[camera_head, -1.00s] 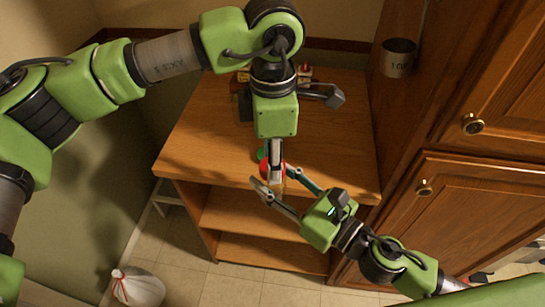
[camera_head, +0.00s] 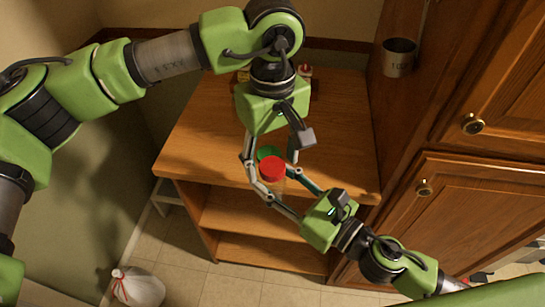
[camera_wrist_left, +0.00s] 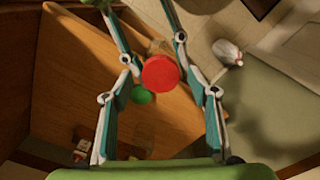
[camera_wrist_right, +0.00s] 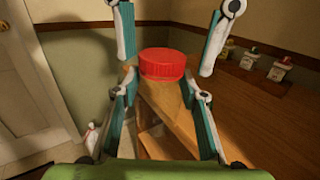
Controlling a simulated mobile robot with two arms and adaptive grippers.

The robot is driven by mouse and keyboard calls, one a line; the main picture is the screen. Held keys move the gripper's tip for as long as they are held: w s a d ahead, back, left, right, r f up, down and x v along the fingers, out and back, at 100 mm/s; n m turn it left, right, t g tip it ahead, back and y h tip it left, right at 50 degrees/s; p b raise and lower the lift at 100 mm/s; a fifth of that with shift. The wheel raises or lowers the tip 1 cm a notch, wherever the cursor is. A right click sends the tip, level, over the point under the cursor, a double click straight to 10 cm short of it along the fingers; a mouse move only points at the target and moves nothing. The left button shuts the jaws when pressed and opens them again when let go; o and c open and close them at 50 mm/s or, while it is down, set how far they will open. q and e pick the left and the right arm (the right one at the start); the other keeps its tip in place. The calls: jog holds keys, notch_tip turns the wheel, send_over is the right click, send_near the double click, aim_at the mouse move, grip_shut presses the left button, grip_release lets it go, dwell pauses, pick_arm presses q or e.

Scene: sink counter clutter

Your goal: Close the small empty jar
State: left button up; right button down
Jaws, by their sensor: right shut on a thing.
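A red lid (camera_head: 272,169) sits on top of a small clear jar (camera_head: 279,186), held in the air in front of the counter edge. My right gripper (camera_wrist_right: 160,92) is shut on the jar, which is hard to make out because it is see-through. My left gripper (camera_head: 271,174) comes down from above, fingers spread on either side of the red lid. The left wrist view shows the lid (camera_wrist_left: 160,72) between these open fingers, apart from them. The right wrist view shows the lid (camera_wrist_right: 162,64) level. Whether it is fully seated I cannot tell.
A green round thing (camera_head: 268,152) is on the wooden counter (camera_head: 200,140) behind the jar. Small bottles (camera_wrist_right: 280,68) stand at the counter's back. A metal cup (camera_head: 398,57) is by the cabinets at right. A white bag (camera_head: 138,287) lies on the floor.

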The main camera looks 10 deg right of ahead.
pick_arm(q)
jog(key=shift+r, duration=0.1)
notch_tip(320, 180, up, 12)
dwell(0.5)
dwell(0.5)
